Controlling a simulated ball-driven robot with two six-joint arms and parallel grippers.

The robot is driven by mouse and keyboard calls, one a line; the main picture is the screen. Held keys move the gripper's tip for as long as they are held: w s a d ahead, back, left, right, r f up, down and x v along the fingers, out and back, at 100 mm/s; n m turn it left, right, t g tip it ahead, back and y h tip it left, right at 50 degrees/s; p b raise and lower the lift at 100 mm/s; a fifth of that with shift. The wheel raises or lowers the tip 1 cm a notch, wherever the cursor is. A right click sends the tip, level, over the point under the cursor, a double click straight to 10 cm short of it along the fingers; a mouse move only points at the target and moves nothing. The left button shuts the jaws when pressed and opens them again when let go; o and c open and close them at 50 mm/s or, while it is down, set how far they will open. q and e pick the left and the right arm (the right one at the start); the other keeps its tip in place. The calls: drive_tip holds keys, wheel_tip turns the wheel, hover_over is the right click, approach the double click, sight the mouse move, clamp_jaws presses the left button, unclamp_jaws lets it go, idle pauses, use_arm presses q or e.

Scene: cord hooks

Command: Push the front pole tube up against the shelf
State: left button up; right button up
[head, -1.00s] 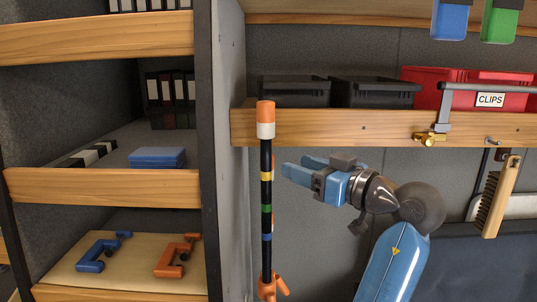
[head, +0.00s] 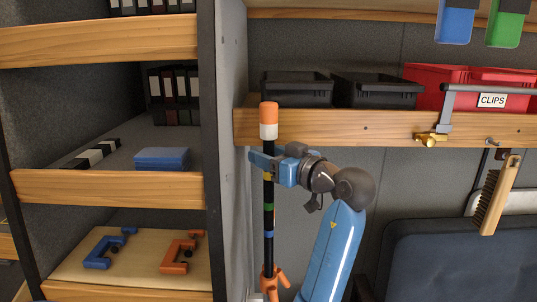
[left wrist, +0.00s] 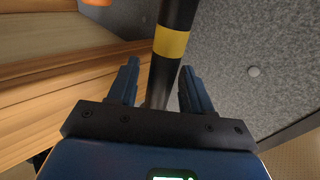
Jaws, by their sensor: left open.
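The front pole tube (head: 268,195) stands about upright in front of the left end of the wooden shelf (head: 345,127). It is black with an orange and white top, coloured bands and an orange foot. In the head view its top overlaps the shelf edge; I cannot tell if they touch. My left gripper (head: 262,163) is at the tube just below the shelf, near the yellow band. In the left wrist view the tube (left wrist: 165,75) passes between the open fingers (left wrist: 158,92), with gaps visible on both sides. My right gripper is not in view.
Black bins (head: 297,90) and a red CLIPS bin (head: 445,88) sit on the shelf. A metal hook arm (head: 445,115) and a brush (head: 496,195) are at the right. A grey upright panel (head: 232,150) stands close left of the tube.

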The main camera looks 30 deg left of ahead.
use_arm(q)
clamp_jaws()
wheel_tip(320, 180, up, 23)
drive_tip(key=p, duration=1)
drive_tip(key=shift+c, duration=0.8)
unclamp_jaws()
drive_tip(key=shift+o, duration=0.8)
drive_tip(key=shift+f, duration=0.1)
